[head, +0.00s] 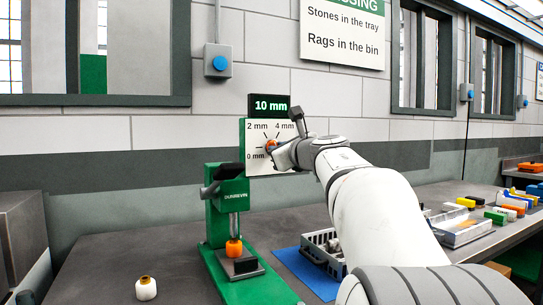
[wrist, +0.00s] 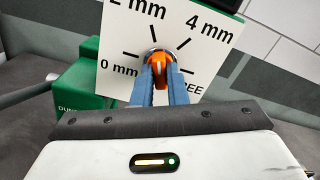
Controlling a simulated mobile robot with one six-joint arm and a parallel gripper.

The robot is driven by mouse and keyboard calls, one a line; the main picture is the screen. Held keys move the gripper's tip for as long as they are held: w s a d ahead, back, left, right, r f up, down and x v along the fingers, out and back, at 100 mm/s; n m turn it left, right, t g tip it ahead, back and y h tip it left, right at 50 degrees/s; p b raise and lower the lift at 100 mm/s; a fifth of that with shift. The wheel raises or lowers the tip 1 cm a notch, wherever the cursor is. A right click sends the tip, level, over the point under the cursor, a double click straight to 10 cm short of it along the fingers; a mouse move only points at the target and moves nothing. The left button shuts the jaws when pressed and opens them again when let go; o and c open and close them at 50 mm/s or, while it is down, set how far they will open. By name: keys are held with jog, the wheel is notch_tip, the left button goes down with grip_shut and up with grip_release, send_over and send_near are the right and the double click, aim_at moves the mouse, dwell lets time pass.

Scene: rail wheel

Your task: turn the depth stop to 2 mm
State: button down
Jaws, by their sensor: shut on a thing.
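The depth stop is an orange knob (head: 270,144) on a white dial plate (head: 252,133) marked 0 mm, 2 mm, 4 mm and, in the wrist view, a partly covered FREE. A black display (head: 269,106) above the plate reads 10 mm. My gripper (head: 277,148) is shut on the knob from the front. In the wrist view the blue-grey fingers of my gripper (wrist: 160,85) sit on both sides of the orange knob (wrist: 158,66). The fingers cover part of the knob, and I cannot tell which mark it points to.
The green press (head: 231,207) stands on the grey bench below the dial. A white bottle (head: 146,288) stands at the front left. A blue mat (head: 300,270) and a grey crate (head: 318,250) lie right of the press. Trays and coloured blocks line the right side.

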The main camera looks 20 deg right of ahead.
jog(key=shift+f, duration=0.1)
jog(key=shift+f+n, duration=0.1)
jog(key=shift+n, duration=0.3)
jog(key=shift+b, duration=0.4)
jog(key=c, duration=1.3)
grip_release()
jog(key=shift+r+n, duration=0.2)
jog(key=shift+n, duration=0.1)
jog(key=shift+s, duration=0.1)
jog(key=shift+s+d+b, duration=0.1)
jog(key=shift+s+b, duration=0.65)
jog(key=shift+s, duration=2.7)
